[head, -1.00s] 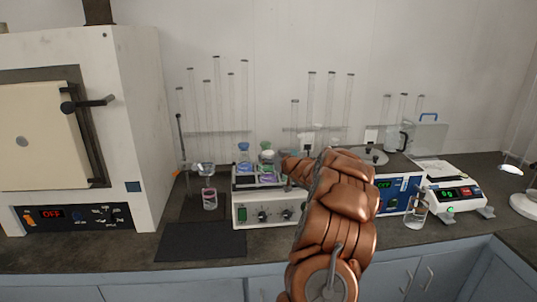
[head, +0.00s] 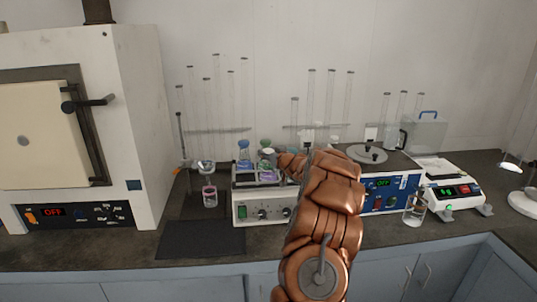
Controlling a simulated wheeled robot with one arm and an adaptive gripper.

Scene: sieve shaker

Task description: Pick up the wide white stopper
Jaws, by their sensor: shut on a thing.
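The wide white stopper (head: 268,152) shows as a small pale cap at the front of a group of stoppered flasks on the shaker (head: 246,208). My gripper (head: 283,159) is at its right side, at the end of my copper-coloured arm. It is shut on the stopper, though the fingers are small and partly hidden, so the exact contact is hard to see. A blue-stoppered flask (head: 243,150) stands to the left and a green stopper (head: 265,144) just behind. My arm hides the right part of the shaker.
A dark mat (head: 200,240) lies in front. A beaker with pink liquid (head: 209,194) is left of the shaker. A blue-fronted device (head: 378,203), a clear bottle (head: 415,209) and a balance (head: 455,196) stand to the right. Tall glass cylinders (head: 311,95) stand behind.

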